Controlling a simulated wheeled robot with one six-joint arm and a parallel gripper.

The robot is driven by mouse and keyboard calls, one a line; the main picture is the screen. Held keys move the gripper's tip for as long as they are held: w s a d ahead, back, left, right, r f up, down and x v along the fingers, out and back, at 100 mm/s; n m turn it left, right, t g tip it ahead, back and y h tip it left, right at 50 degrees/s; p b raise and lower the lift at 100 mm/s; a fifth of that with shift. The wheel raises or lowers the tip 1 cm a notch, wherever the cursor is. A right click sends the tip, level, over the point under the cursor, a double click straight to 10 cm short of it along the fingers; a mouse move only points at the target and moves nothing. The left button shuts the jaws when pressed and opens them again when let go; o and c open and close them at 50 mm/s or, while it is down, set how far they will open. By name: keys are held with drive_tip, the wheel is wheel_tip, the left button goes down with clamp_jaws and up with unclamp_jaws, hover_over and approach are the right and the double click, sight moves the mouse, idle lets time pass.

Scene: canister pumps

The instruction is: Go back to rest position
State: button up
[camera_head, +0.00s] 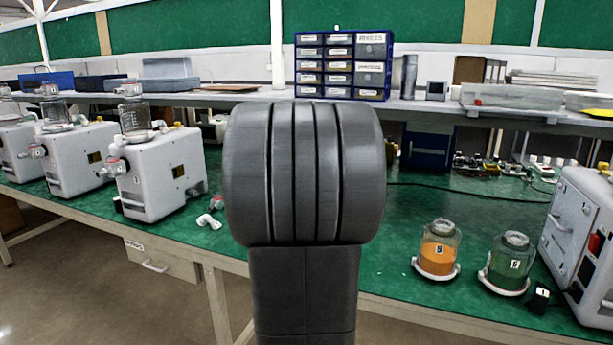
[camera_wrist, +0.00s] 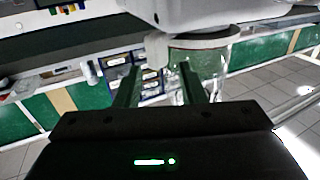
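My gripper (camera_wrist: 156,76) shows in the wrist view, which appears upside down. Its two dark fingers stand apart with nothing held between them. A clear glass canister (camera_wrist: 207,62) on a white pump (camera_wrist: 200,12) shows beyond the right finger, which overlaps it in the picture. I cannot tell how close they are. In the head view my dark arm link fills the middle and hides my gripper and part of the bench.
White pumps (camera_head: 160,175) with glass canisters stand on the green bench (camera_head: 390,270) at left. A jar with orange contents (camera_head: 438,254), a green one (camera_head: 508,266) and another white machine (camera_head: 580,235) stand at right. A blue drawer cabinet (camera_head: 342,66) stands on the shelf behind.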

drive_tip(key=shift+w, duration=1.15)
drive_tip(key=shift+s, duration=0.1)
